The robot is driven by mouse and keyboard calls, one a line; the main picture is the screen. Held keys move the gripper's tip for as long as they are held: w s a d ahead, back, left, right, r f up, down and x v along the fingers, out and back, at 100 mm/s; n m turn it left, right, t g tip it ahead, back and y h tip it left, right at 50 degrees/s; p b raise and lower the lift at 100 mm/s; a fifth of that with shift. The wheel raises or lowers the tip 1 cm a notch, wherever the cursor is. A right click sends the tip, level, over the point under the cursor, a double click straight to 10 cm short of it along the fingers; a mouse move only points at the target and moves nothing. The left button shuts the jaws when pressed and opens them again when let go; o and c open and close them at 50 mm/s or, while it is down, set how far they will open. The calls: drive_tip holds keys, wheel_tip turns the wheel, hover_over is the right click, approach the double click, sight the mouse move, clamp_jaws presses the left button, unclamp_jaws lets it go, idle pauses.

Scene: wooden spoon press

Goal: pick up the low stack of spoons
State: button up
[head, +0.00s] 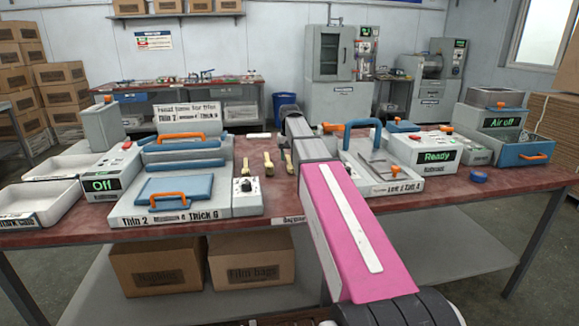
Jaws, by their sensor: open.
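Small pale wooden spoon pieces stand or lie at the middle of the red-topped table (280,205): one on the left (245,167), one in the middle (268,164) and one on the right (289,160), close beside my arm. They are too small for me to tell which is the low stack. My arm reaches forward from the lower right, with its grey far end above the table behind the right spoon piece. My gripper's fingers do not show; the arm hides that area.
Left of the spoons stand a press with a blue plate (174,188), a knob box (247,197) and an "Off" box (106,180). Right of my arm are a blue-handled fixture (382,170) and a "Ready" box (430,155).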

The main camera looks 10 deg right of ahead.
wheel_tip(320, 180, down, 2)
drive_tip(key=shift+f, duration=0.1)
clamp_jaws()
